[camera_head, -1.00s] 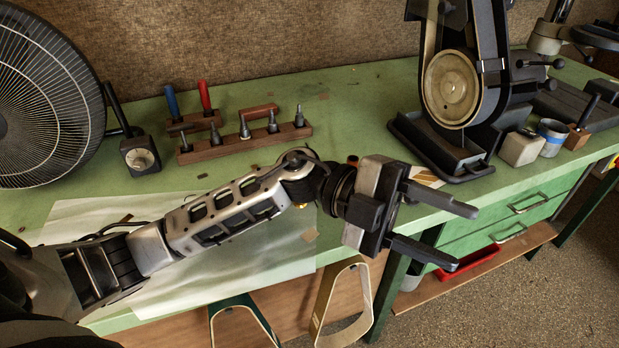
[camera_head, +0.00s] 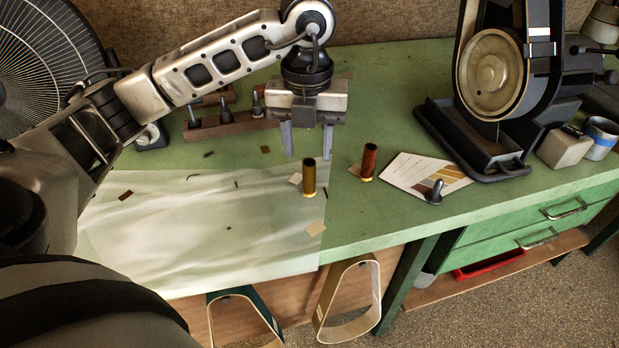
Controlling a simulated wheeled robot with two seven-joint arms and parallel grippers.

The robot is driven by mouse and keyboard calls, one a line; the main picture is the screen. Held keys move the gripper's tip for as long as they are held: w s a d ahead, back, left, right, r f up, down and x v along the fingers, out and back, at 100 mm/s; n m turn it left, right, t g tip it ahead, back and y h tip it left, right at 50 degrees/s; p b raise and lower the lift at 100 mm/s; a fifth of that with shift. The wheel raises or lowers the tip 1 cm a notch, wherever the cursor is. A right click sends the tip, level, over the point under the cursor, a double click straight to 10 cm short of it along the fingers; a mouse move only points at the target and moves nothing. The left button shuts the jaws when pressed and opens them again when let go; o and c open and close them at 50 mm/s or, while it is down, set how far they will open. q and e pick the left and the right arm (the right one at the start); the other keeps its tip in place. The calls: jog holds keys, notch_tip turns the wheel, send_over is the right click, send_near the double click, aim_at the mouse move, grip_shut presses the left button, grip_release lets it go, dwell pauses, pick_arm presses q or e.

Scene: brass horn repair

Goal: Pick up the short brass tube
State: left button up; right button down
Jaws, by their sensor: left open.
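A short brass tube (camera_head: 309,178) stands upright on the green bench, at the right edge of the pale sheet. A second upright tube (camera_head: 368,162), reddish-brown with a yellowish base, stands to its right. My left gripper (camera_head: 307,152) points down with its two fingers apart and nothing between them. In the picture it is just above and behind the brass tube, and I cannot tell the exact gap. My right gripper is not in view.
A belt sander (camera_head: 490,75) stands at the back right. A card (camera_head: 410,172) and a small dark metal piece (camera_head: 434,192) lie right of the tubes. The pale sheet (camera_head: 190,220) is mostly clear.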

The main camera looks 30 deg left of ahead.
aim_at(309, 194)
pick_arm(q)
notch_tip(309, 194, down, 8)
jog(key=shift+d+f+p, duration=0.1)
jog(key=shift+d+p, duration=0.05)
jog(key=shift+p, duration=0.45)
grip_shut()
